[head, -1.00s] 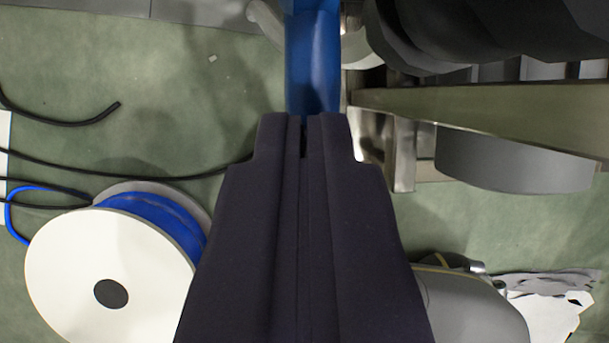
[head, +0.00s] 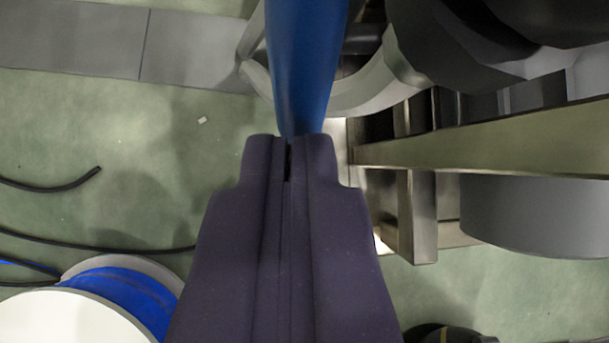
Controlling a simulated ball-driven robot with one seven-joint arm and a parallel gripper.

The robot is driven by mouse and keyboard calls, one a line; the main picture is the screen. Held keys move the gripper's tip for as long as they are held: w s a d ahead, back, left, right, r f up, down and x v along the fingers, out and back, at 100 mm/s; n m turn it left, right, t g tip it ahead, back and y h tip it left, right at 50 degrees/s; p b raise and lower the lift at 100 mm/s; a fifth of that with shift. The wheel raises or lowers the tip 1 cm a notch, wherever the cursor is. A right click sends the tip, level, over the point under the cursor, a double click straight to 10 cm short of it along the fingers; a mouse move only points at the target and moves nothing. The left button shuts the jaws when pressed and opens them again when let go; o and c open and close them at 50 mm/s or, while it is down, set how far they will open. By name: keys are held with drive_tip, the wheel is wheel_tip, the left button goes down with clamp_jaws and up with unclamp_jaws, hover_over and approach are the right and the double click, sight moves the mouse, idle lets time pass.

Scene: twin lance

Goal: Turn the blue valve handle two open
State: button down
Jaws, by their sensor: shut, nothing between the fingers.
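The blue valve handle (head: 304,65) comes down from the top edge of the head view and narrows toward my gripper. My gripper (head: 290,150) is dark, with its two fingers pressed together and only a thin slit between them. The fingertips overlap the lower end of the handle in the picture. The handle is not between the fingers. I cannot tell whether the tips touch it. The handle's upper part is outside the view, and its lower end is hidden behind the fingertips.
A metal frame with a long beam (head: 490,145) stands to the right, with a grey cylinder (head: 540,215) below it. Pale pipe (head: 375,92) and dark round parts (head: 450,40) are at upper right. A cable spool (head: 110,295) and black cables lie on the green floor at left.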

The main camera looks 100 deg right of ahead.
drive_tip(key=w+f+t+b, duration=0.2)
drive_tip(key=t, duration=0.1)
drive_tip(key=shift+a+f+y, duration=0.2)
drive_tip(key=shift+f+y, duration=0.05)
drive_tip(key=shift+y, duration=0.05)
drive_tip(key=shift+w+f+b, duration=0.1)
drive_tip(key=shift+b, duration=0.25)
idle(0.5)
